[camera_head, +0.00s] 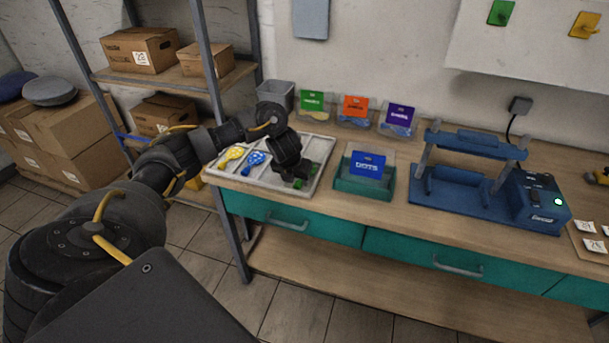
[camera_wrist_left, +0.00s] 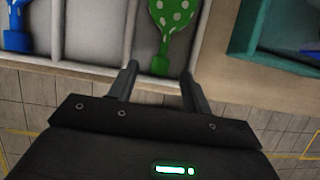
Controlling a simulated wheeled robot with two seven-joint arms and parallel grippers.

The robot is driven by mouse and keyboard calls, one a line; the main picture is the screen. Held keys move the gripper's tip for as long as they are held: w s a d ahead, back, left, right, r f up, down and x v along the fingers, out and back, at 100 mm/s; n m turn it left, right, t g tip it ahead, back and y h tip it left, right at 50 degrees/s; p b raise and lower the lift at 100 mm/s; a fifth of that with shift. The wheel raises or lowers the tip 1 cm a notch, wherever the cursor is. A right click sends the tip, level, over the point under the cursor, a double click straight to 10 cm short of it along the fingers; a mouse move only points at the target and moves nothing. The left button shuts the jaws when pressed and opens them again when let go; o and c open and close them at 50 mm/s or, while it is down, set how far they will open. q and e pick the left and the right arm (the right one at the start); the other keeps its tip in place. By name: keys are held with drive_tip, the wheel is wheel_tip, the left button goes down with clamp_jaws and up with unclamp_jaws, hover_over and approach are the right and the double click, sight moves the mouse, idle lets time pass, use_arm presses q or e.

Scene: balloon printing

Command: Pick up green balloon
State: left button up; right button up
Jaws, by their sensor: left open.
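The green balloon with pale dots (camera_wrist_left: 172,18) lies in the right compartment of the white tray (camera_wrist_left: 105,56). Its neck points down toward my left gripper (camera_wrist_left: 158,82), which is open with its two fingers either side of the neck's line. In the head view my left gripper (camera_head: 298,180) is over the right part of the tray (camera_head: 262,187) and hides most of the green balloon; bits of green show around it. A blue dotted balloon (camera_head: 255,158) and a yellow balloon (camera_head: 233,154) lie in the tray to the left. My right gripper is not in view.
A green bin with a DOTS label (camera_head: 362,188) stands just right of the tray. A grey bin (camera_head: 276,93) and several labelled bins stand behind. A blue press (camera_head: 470,180) is farther right on the wooden bench.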

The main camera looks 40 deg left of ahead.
use_arm(q)
drive_tip(key=shift+x, duration=1.4)
drive_tip(key=shift+r, duration=0.1)
drive_tip(key=c, duration=0.9)
drive_tip(key=shift+o, duration=0.2)
drive_tip(key=shift+w+r, duration=0.1)
drive_tip(key=shift+r, duration=0.55)
wheel_tip(320, 180, up, 3)
drive_tip(key=shift+d+f, duration=0.1)
drive_tip(key=shift+d, duration=0.05)
drive_tip(key=s+d+r+p, duration=0.7)
drive_tip(key=s+d+r, duration=0.2)
drive_tip(key=d, duration=0.1)
drive_tip(key=shift+s, duration=0.4)
